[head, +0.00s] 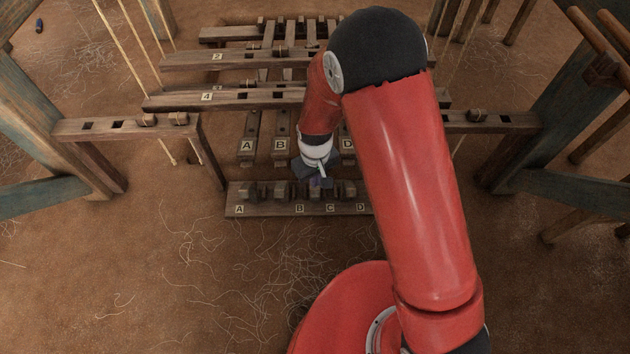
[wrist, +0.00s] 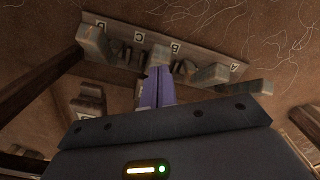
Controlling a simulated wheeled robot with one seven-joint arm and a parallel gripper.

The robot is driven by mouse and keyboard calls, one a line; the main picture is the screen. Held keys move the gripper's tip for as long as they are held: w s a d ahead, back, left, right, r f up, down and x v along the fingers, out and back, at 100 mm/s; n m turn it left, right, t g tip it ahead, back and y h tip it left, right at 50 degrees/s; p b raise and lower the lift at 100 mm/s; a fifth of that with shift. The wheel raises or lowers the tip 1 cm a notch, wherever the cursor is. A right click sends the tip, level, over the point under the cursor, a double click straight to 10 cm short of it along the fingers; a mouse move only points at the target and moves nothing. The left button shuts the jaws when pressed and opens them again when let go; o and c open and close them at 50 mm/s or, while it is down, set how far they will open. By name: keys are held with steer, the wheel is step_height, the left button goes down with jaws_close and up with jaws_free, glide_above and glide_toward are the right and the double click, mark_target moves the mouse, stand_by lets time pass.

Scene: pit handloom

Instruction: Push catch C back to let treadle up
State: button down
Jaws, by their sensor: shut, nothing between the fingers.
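The catch board (head: 270,211) lies across the floor, with letters A, B, C and D along its near edge. Blocky catches stand along it. The catch I take as C (head: 315,193) is directly below my gripper (head: 318,181) in the head view. In the wrist view this catch (wrist: 161,55) is right at the tips of my shut, empty fingers (wrist: 158,72); I cannot tell whether they touch it. Treadles A (head: 247,146), B (head: 280,145) and D (head: 348,145) show behind the board. The treadle between B and D is hidden by my gripper and wrist.
Neighbouring catches stand close on both sides, such as catch B (wrist: 210,75) and catch D (wrist: 92,42). A wooden crossbeam (head: 130,125) and numbered bars (head: 190,99) lie behind. Thread-strewn floor (head: 200,270) in front of the board is open.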

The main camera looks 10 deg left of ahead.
steer(key=shift+f, duration=0.15)
steer(key=shift+f+b, duration=0.75)
steer(key=shift+f, duration=0.15)
steer(key=shift+r, duration=0.1)
step_height(320, 180, up, 6)
steer(key=s+p, duration=0.1)
steer(key=p, duration=0.3)
steer(key=shift+s+d, duration=0.2)
steer(key=shift+s, duration=0.1)
stand_by(0.5)
